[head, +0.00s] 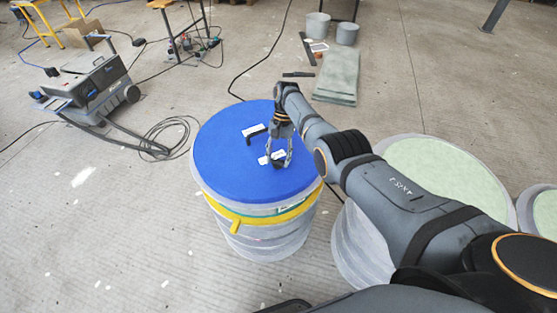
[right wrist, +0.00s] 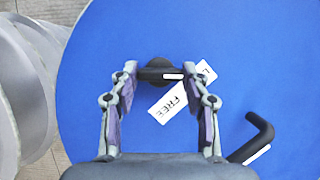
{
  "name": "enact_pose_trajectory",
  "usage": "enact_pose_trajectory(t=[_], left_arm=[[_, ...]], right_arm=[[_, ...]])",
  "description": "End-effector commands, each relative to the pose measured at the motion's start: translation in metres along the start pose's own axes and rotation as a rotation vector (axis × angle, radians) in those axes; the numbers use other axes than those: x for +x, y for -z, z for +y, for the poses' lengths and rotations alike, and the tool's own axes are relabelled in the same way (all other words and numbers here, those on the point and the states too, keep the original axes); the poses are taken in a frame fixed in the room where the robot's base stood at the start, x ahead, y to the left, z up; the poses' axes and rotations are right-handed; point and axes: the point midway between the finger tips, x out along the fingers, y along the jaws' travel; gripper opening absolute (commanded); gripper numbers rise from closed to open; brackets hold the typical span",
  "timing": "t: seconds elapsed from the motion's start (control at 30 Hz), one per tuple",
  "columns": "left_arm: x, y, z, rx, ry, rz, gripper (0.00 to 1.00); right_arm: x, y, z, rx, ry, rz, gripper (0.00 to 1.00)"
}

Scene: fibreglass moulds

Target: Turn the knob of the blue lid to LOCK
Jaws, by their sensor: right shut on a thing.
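The blue lid (head: 225,165) lies on a grey drum with a yellow band. My right gripper (head: 279,164) reaches down onto the lid, right of its middle. In the right wrist view the gripper (right wrist: 158,76) is shut on the black knob (right wrist: 156,68), with a finger at either end of it. A white mark on the knob lies toward the right finger. A white label reading FREE (right wrist: 174,101) sits just below it. White with an L (right wrist: 207,69) shows by the right finger, which partly hides it. My left gripper is out of view.
A black bent handle (right wrist: 256,137) stands on the lid near the knob. Drums with pale green tops (head: 430,165) stand close at the right. A grey machine (head: 88,80) and coiled cable (head: 170,135) lie left. The floor at front left is clear.

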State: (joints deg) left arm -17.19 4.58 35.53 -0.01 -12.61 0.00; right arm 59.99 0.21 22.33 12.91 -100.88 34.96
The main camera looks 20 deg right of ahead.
Motion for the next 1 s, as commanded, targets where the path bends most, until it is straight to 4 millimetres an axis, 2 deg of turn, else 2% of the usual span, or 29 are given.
enact_pose_trajectory(t=[0.6, 0.63, 0.7, 0.8, 1.0], left_arm=[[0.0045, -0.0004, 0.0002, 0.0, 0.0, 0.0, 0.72], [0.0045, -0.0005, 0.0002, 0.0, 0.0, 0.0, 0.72], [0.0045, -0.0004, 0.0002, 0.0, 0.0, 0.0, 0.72], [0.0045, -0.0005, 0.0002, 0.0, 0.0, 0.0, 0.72], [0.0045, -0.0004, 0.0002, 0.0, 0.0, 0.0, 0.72]], right_arm=[[0.0005, -0.0002, -0.0002, -0.035, -0.015, 0.0, 0.15], [0.0005, -0.0002, -0.0002, -0.035, -0.015, 0.0, 0.51], [0.0004, -0.0002, -0.0003, -0.035, -0.015, 0.0, 0.6], [0.0003, -0.0002, -0.0003, -0.034, -0.014, 0.0, 0.7], [0.0002, -0.0001, -0.0003, -0.034, -0.014, 0.0, 0.7]])
